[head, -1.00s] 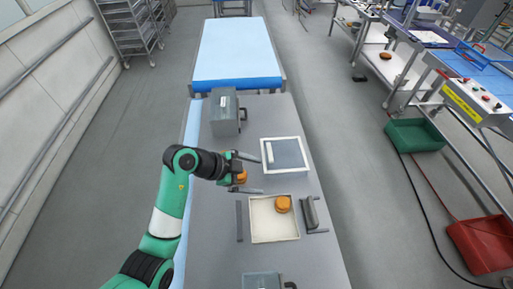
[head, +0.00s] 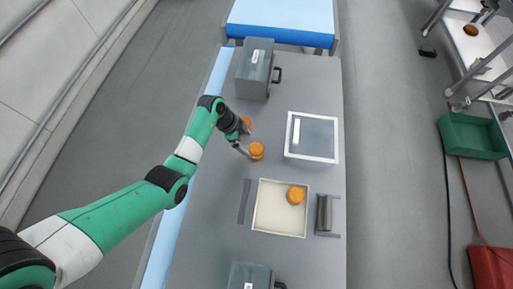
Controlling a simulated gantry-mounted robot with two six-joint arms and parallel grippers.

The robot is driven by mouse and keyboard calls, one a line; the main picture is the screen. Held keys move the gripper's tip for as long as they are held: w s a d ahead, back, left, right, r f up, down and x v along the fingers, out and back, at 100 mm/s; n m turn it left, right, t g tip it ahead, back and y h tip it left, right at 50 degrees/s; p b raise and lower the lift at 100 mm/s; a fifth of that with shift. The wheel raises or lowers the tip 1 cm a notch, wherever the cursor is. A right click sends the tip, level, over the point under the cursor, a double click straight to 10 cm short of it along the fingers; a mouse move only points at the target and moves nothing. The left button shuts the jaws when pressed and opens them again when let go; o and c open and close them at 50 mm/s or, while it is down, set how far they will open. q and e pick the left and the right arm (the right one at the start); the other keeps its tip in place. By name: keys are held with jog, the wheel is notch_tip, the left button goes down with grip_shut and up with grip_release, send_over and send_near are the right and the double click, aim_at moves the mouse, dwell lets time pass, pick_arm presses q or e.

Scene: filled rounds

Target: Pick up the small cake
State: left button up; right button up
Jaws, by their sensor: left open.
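Three round orange-brown cakes are in the head view. One cake (head: 256,151) sits on the grey table (head: 213,205), close beside the fingertips of my left gripper (head: 246,142). A second cake (head: 246,122) is just behind the gripper and partly hidden by it. A third cake (head: 295,195) lies in the cream square tray (head: 272,222). My left gripper is open and points down toward the table, with no cake seen held. I cannot tell whether a finger touches the nearest cake. My right gripper is not in view.
A white-rimmed grey tray (head: 312,156) is right of the gripper. Grey boxes stand at the table's back (head: 255,70) and front (head: 250,276). A dark bar (head: 244,201) and a grey handled tool (head: 324,213) flank the cream tray.

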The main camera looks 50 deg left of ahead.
aim_at(255, 148)
pick_arm(q)
jog(key=shift+x, duration=1.15)
jog(key=b+x, duration=0.1)
jog(key=x, duration=0.1)
jog(key=b+x, duration=0.1)
jog(key=x, duration=0.2)
jog(key=shift+w+d+b, duration=0.25)
jog(key=shift+b, duration=0.05)
jog(key=shift+r, duration=0.1)
jog(key=c, duration=0.8)
